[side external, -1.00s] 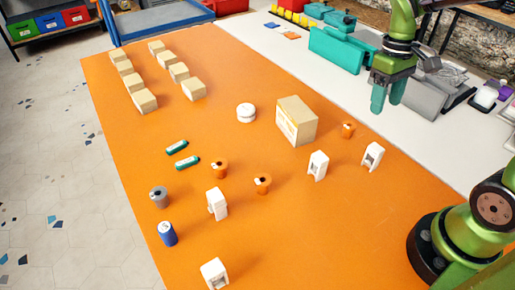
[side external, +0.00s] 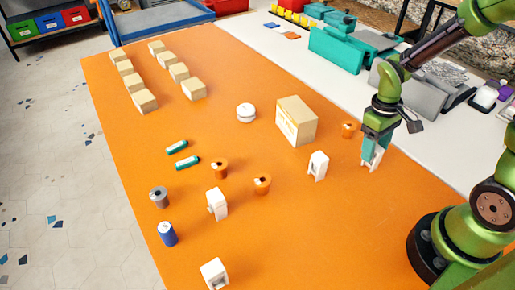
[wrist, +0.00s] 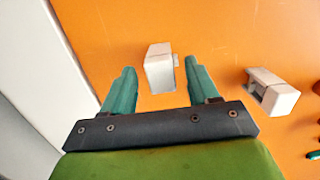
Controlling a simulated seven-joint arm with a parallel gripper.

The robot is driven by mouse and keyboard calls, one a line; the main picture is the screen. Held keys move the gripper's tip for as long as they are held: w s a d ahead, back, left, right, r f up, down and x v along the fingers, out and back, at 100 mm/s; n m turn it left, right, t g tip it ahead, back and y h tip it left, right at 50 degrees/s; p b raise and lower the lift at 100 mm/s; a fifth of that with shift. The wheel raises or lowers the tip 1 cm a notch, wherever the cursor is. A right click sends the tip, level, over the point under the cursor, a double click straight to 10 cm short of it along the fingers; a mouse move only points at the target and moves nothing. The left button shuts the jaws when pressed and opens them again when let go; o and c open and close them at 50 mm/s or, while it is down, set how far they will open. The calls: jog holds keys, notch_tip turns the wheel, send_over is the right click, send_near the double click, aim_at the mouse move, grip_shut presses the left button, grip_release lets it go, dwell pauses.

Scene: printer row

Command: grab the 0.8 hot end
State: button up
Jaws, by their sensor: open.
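Several white blocks with a notched opening stand on the orange table; they look like the hot ends, but no size label is legible. My gripper (side external: 373,148) is open and pointing down at the rightmost white block (side external: 367,164), partly hiding it in the side view. In the wrist view, this block (wrist: 158,70) lies between the two teal fingertips, with a gap to each finger. A second white block (side external: 318,165) stands to its left, and shows at the right in the wrist view (wrist: 280,98). Two more white blocks (side external: 217,203) (side external: 214,274) stand nearer the front.
A cardboard box (side external: 297,120) and an orange spool (side external: 349,130) stand beyond the white blocks. More spools (side external: 220,168), green tubes (side external: 187,163) and a blue can (side external: 167,234) are to the left. The orange table (side external: 330,230) is clear toward the front right.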

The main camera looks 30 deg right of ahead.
jog(key=shift+s+a+f, duration=0.1)
jog(key=shift+s+f, duration=0.1)
jog(key=shift+f, duration=1.35)
jog(key=shift+c, duration=0.2)
